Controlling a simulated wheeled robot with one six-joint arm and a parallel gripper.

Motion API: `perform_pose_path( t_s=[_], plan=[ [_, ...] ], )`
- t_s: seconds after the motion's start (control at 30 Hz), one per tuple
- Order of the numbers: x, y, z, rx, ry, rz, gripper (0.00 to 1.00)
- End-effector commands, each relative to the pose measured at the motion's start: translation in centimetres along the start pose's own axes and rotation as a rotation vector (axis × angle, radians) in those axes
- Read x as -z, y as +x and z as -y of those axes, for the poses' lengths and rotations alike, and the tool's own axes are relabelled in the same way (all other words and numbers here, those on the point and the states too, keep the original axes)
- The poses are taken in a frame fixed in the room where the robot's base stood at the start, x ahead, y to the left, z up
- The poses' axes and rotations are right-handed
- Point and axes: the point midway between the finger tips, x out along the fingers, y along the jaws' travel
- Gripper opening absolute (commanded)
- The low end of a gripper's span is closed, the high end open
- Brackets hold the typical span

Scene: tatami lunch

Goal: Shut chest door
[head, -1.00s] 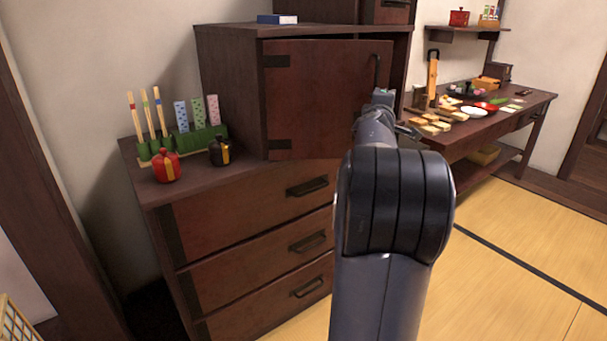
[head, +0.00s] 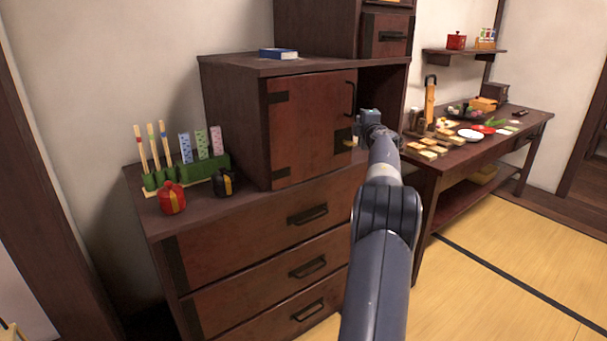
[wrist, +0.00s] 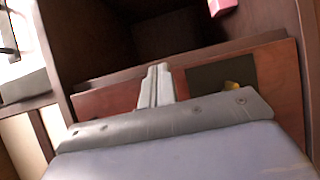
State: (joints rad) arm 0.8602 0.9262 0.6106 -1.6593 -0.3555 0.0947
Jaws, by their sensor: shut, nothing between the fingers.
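The chest door (head: 310,125) is a reddish-brown panel hinged on its left with black hinge plates. It has a black handle (head: 350,98) near its free edge and a black and brass plate below that. A dark open space shows to the right of the free edge. My gripper (head: 358,132) is shut and empty, near the door's lower right. In the wrist view my closed fingers (wrist: 156,86) lie over or just before the reddish door panel (wrist: 105,100); I cannot tell whether they touch it.
A red pot (head: 172,198), a black pot (head: 224,182) and a green holder (head: 160,180) stand on the lower chest's top at left. A blue book (head: 278,54) lies above the door. A pink box (wrist: 222,6) sits inside a dark compartment. A food table stands right.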

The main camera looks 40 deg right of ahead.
Motion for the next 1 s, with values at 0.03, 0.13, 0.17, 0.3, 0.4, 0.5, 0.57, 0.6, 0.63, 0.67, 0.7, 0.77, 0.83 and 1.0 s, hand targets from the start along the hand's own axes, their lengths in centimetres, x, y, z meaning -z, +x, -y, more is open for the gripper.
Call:
perform_pose_path(
  t_s=[0.03,0.13,0.17,0.3,0.4,0.5,0.57,0.6,0.63,0.67,0.7,0.77,0.83,1.0],
  plan=[
    [0.2,0.4,-0.4,0.001,0.001,-0.001,0.0],
    [0.4,1.0,-0.3,0.001,0.001,0.001,0.0],
    [0.4,1.1,-0.2,0.001,0.0,0.001,0.0],
    [0.6,1.5,-0.1,0.0,0.0,0.001,0.0],
    [0.8,1.7,0.0,-0.001,0.0,0.0,0.0],
    [0.9,1.8,0.0,-0.001,0.0,-0.001,0.0],
    [1.0,1.8,0.0,-0.001,0.0,-0.002,0.0],
    [1.0,1.8,0.0,-0.001,0.0,-0.003,0.0],
    [1.0,1.8,0.0,-0.001,0.0,-0.003,0.0],
    [1.1,1.8,0.0,-0.001,0.0,-0.004,0.0],
    [1.1,1.8,0.0,-0.001,0.0,-0.004,0.0],
    [1.1,1.8,0.0,-0.001,0.001,-0.005,0.0],
    [1.1,1.8,0.0,-0.001,0.001,-0.005,0.0],
    [1.3,1.6,0.0,-0.001,0.001,-0.006,0.0]
  ],
)
